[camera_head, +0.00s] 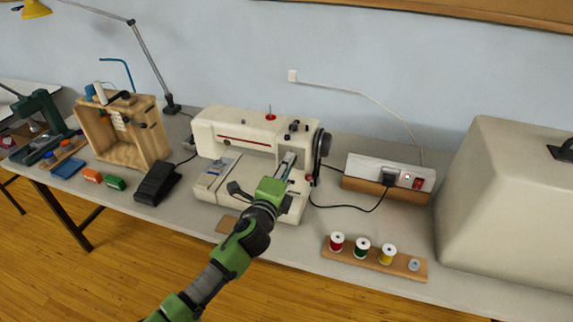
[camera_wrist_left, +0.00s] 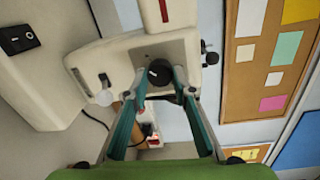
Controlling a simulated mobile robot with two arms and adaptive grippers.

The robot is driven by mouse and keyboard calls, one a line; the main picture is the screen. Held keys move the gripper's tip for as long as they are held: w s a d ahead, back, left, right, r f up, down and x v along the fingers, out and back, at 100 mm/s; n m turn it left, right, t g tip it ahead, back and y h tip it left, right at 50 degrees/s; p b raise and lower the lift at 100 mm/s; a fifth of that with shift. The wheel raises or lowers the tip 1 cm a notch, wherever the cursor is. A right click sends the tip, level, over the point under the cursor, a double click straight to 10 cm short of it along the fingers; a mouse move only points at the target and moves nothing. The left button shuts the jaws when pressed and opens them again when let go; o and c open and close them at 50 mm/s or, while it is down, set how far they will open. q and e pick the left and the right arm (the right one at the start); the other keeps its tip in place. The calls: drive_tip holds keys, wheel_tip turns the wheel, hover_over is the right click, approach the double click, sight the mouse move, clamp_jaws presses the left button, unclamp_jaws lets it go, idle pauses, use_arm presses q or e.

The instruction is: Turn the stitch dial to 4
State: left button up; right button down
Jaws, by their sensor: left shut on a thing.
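The cream sewing machine (camera_head: 240,122) stands upright on the table in the head view. My left gripper (camera_head: 287,163) reaches up to the right part of its front. In the left wrist view a round dark dial (camera_wrist_left: 159,72) with a pale mark sits on the machine. My left gripper's fingers (camera_wrist_left: 162,84) come in from both sides of it and are shut on it. I cannot read any numbers around the dial. In the head view the arm and gripper hide the dial. My right gripper is in neither view.
A power strip (camera_head: 365,167) with a red switch stands right of the machine, its black cord on the table (camera_head: 300,258). A rack of thread spools (camera_head: 340,252) lies in front. A black pedal (camera_head: 157,184) is at left, a large beige cover (camera_head: 500,200) at right.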

use_arm(q)
drive_tip(key=shift+m+p, duration=0.3)
drive_tip(key=shift+m, duration=1.4)
drive_tip(key=o, duration=1.1)
drive_tip(key=v, duration=1.2)
drive_tip(key=shift+s+d+f, duration=0.1)
drive_tip(key=shift+f, duration=0.1)
